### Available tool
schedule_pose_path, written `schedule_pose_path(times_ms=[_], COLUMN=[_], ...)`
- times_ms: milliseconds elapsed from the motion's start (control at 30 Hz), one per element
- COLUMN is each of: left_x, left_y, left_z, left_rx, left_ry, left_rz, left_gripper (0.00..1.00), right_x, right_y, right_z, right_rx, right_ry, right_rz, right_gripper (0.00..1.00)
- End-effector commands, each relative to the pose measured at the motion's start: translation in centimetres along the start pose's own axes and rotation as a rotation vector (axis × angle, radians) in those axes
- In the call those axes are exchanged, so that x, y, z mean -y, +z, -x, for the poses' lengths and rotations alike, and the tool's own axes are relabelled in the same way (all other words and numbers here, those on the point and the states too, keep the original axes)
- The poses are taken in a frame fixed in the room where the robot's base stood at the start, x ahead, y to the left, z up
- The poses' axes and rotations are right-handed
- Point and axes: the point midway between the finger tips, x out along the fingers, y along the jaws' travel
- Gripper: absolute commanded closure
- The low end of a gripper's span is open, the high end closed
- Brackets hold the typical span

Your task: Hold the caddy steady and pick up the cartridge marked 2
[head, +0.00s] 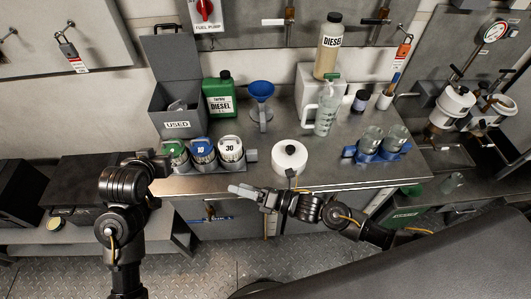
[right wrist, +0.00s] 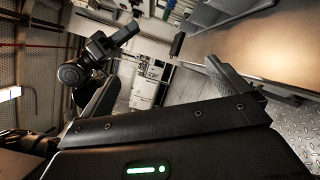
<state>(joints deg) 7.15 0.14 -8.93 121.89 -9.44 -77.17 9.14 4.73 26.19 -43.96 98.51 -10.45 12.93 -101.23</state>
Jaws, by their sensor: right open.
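The grey caddy (head: 231,170) stands near the bench's front edge in the head view and holds three cartridges in a row. The leftmost is the green cartridge (head: 174,150); its mark is too small to read. The middle one is the blue cartridge (head: 202,150) marked 10, and the right one is marked 30 (head: 230,147). My left gripper (head: 159,164) is at the caddy's left end; whether it touches or grips there is hidden. My right gripper (head: 248,193) is open and empty in front of the bench edge, right of the caddy. Its spread fingers show in the right wrist view (right wrist: 160,78).
A white round container (head: 289,158) stands right of the caddy. Behind are a USED bin (head: 170,126), a green diesel can (head: 219,97) and a blue funnel (head: 261,95). A blue holder (head: 378,155) with two glass jars stands further right.

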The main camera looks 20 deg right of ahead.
Motion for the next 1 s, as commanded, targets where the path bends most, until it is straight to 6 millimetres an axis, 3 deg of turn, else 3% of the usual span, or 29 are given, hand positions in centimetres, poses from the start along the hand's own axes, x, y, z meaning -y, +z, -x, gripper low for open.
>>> schedule_pose_path(times_ms=[33, 200, 300, 400, 533, 733, 1000], left_x=[0.0, 0.0, 0.0, 0.0, 0.0, 0.0, 0.0], left_y=[0.0, 0.0, 0.0, 0.0, 0.0, 0.0, 0.0], left_z=[0.0, 0.0, 0.0, 0.0, 0.0, 0.0, 0.0], left_rx=[0.000, 0.000, 0.000, 0.000, 0.000, 0.000, 0.000], left_ry=[0.000, 0.000, 0.000, 0.000, 0.000, 0.000, 0.000], left_rz=[0.000, 0.000, 0.000, 0.000, 0.000, 0.000, 0.000], left_gripper=[0.64, 0.64, 0.64, 0.64, 0.64, 0.64, 0.64], right_x=[-0.5, -2.1, 1.6, 3.8, 5.2, 5.7, 6.7], right_y=[2.5, 8.4, 9.6, 10.9, 11.8, 11.9, 11.2], right_z=[-0.3, -0.7, 0.4, 1.4, 2.2, 2.3, -0.8], right_rx=[-0.023, -0.095, -0.220, -0.308, -0.368, -0.385, -0.382], right_ry=[-0.001, -0.020, -0.121, -0.182, -0.219, -0.229, -0.226], right_rz=[0.126, 0.512, 0.731, 0.883, 0.980, 1.005, 1.002], right_gripper=[0.00, 0.00, 0.00, 0.00, 0.00, 0.00, 0.00])
